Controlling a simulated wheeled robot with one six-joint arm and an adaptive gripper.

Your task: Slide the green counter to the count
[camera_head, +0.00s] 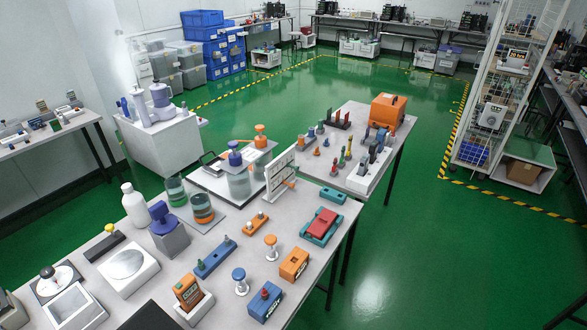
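A white upright frame (281,172) with several thin crossbars stands near the back edge of the front table. Small beads sit on its bars; an orange one (291,184) shows at its right side. They are too small for me to pick out a green counter or a marked count with certainty. My gripper is not in view.
The front table (215,282) is crowded with testers: an orange meter (187,292), a blue box (265,301), a red and teal device (321,226) and glass jars (203,207). A second table (375,108) adjoins behind. Green floor (440,250) is clear at the right.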

